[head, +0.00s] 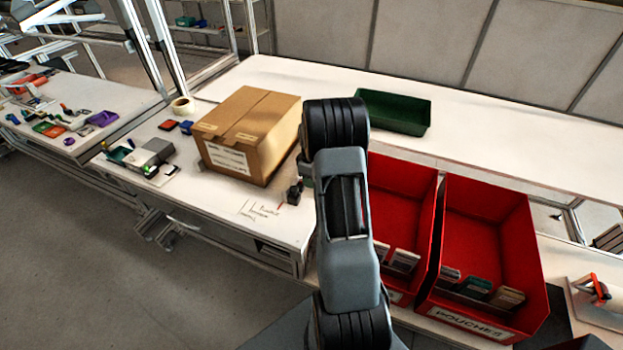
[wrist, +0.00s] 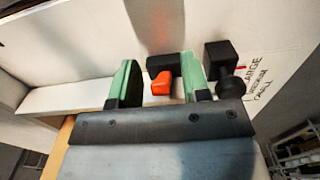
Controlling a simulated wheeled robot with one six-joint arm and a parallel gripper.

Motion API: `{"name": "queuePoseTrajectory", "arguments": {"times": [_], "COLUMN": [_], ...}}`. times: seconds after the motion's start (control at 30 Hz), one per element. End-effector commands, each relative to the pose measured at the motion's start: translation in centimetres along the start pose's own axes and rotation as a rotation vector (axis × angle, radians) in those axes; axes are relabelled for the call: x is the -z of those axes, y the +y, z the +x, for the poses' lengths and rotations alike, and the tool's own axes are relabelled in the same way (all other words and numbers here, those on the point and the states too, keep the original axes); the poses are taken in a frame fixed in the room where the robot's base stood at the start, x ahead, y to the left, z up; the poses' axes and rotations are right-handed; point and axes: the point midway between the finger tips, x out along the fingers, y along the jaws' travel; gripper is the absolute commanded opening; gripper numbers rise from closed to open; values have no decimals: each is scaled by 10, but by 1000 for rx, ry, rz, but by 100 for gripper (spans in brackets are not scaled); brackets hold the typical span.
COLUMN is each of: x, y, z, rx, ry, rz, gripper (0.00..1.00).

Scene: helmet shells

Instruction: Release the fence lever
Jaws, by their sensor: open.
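The orange lever (wrist: 161,84) shows in the wrist view, beside a black block (wrist: 184,66) on the pale surface. My gripper (wrist: 159,73) is open, with one green finger on each side of the orange lever. The right finger overlaps the black block, and I cannot tell whether either finger touches the lever. A black knob (wrist: 226,62) stands just right of that finger, next to printed size words. In the head view a small black fitting (head: 295,192) sits on the white bench; my arm hides most of the gripper, and the orange lever is not visible there.
A cardboard box (head: 248,135) stands on the bench left of my arm. A green tray (head: 393,112) lies behind it on the long white table. Red bins (head: 490,255) stand to the right. The bench front by the printed words is clear.

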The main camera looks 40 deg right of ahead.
Motion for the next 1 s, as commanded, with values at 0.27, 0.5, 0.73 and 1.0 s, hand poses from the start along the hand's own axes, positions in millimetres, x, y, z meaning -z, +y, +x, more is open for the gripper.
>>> {"name": "queuePoseTrajectory", "arguments": {"times": [0.27,0.5,0.73,1.0], "x": [0,0,0,0], "y": [0,0,0,0], "z": [9,9,9,9], "rx": [0,0,0,0], "ry": [0,0,0,0], "rz": [0,0,0,0], "gripper": [43,39,17,0]}}
